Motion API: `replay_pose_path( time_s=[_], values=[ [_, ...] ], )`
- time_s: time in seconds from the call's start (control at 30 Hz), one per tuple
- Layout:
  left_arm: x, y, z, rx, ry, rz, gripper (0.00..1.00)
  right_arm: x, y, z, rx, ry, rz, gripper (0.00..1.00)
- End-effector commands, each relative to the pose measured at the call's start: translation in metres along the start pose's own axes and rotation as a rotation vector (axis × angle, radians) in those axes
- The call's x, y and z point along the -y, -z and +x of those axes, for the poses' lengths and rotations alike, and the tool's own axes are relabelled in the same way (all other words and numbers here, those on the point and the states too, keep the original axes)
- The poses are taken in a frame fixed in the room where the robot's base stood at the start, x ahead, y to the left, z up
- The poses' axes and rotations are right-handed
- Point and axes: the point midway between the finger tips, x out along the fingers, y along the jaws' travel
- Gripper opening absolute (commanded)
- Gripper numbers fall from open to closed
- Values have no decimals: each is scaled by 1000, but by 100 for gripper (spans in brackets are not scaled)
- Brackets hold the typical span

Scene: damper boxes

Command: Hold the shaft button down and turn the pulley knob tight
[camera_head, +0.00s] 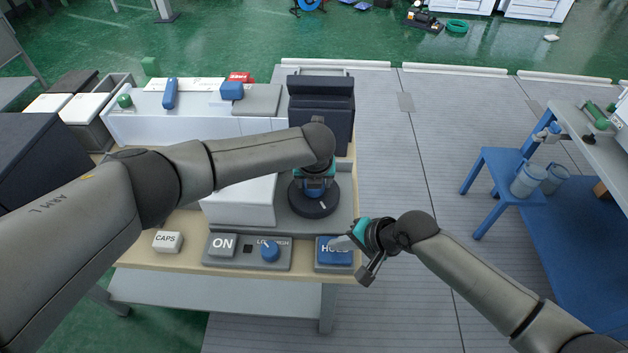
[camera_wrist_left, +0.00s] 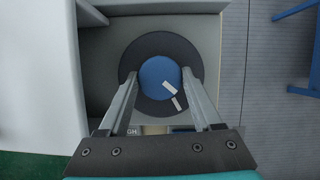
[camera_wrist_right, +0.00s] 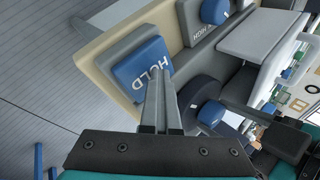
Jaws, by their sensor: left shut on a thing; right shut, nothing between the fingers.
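The blue pulley knob (camera_wrist_left: 158,72) sits in the middle of a dark round pulley (camera_wrist_left: 160,41). The left wrist view shows a white mark on each, close together and nearly in line. My left gripper (camera_wrist_left: 160,82) is shut on the knob from above, one finger on either side. In the head view my left arm hides most of the knob, and the pulley (camera_head: 312,207) shows below it. The blue HOLD button (camera_head: 328,258) is at the bench's front right. My right gripper (camera_wrist_right: 157,72) is shut and empty, its fingertips at the button (camera_wrist_right: 140,65); contact is hard to tell.
Left of the HOLD button are a panel with an ON key (camera_head: 222,245) and a blue LOW/HIGH dial (camera_head: 270,251), then a CAPS box (camera_head: 167,241). A dark block (camera_head: 321,103) stands behind the pulley. The floor right of the bench is clear up to a blue stand (camera_head: 505,165).

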Motion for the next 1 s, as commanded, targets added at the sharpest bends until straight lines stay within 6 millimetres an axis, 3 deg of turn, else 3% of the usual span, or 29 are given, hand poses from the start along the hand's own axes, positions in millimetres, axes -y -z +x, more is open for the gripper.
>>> replay_pose_path(
  time_s=[0.4,0.87,0.9,1.0],
  values=[
    [-2,0,1,-2,120,288,10,-2,-1,1,2,-5,1,0],
    [-2,0,1,0,137,331,10,-2,-1,1,2,-5,1,0],
    [-2,0,1,0,137,331,70,-2,-1,1,2,-5,1,0],
    [-2,0,1,-1,137,330,82,-2,-1,1,2,-5,1,0]
  ],
)
